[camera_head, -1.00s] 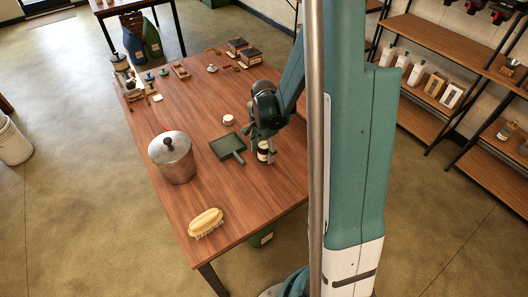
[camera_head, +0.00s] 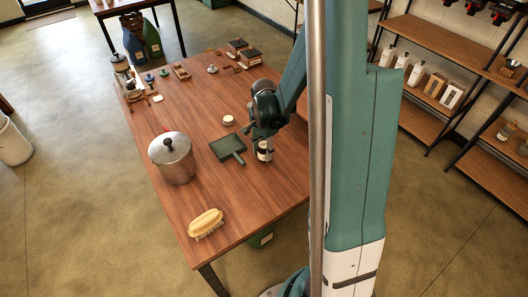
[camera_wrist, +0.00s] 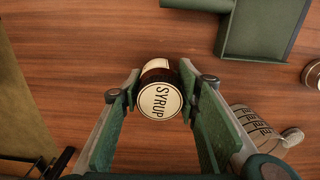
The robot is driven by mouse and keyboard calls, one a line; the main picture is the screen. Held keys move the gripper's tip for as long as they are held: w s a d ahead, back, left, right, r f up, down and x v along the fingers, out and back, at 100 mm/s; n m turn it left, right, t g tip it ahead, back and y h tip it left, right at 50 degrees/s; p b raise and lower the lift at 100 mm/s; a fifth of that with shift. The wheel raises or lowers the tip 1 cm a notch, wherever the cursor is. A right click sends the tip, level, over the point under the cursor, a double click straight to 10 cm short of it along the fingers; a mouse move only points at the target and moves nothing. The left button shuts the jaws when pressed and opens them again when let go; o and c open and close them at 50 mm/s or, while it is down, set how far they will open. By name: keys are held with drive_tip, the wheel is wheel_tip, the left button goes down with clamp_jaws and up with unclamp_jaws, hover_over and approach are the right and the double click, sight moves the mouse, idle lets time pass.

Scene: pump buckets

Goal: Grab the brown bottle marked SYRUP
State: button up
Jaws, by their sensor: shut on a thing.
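The brown bottle marked SYRUP (camera_wrist: 160,99) shows in the wrist view with its round cream top label facing the camera. In the head view the bottle (camera_head: 264,151) stands near the right edge of the wooden table, partly covered by my gripper. My gripper (camera_wrist: 157,96) has a green finger on each side of the bottle and is shut on it. My gripper also shows in the head view (camera_head: 265,141), above and around the upper part of the bottle. Whether the bottle touches the table is hard to tell.
A green dustpan (camera_head: 227,148) lies just left of the bottle.

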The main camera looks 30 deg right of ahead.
drive_tip(key=shift+r+p, duration=0.9)
drive_tip(key=shift+r, duration=3.85)
